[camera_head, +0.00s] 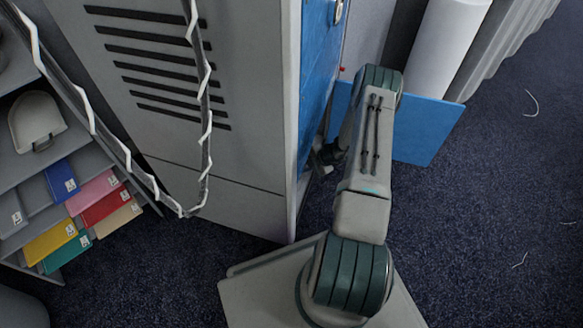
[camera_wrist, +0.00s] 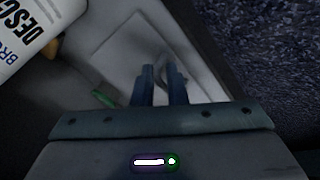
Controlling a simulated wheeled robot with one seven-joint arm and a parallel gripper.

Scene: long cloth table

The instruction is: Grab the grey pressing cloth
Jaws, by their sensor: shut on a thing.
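In the wrist view, a pale grey flat piece that looks like the grey pressing cloth (camera_wrist: 125,45) lies on a grey surface. My gripper (camera_wrist: 164,75) has its two dark fingers close together over the right part of it. A raised light fold shows at the right fingertip, and the jaws are shut on it. In the head view, my gripper (camera_head: 328,155) is dark and partly hidden by my arm, at the open side of the grey cabinet (camera_head: 235,150). The cloth cannot be made out there.
A white bottle with dark lettering (camera_wrist: 30,35) is at the wrist view's upper left, with a small green item (camera_wrist: 104,98) near the fingers. A blue door panel (camera_head: 425,128) stands behind my arm. Dark carpet (camera_head: 490,230) to the right is mostly clear.

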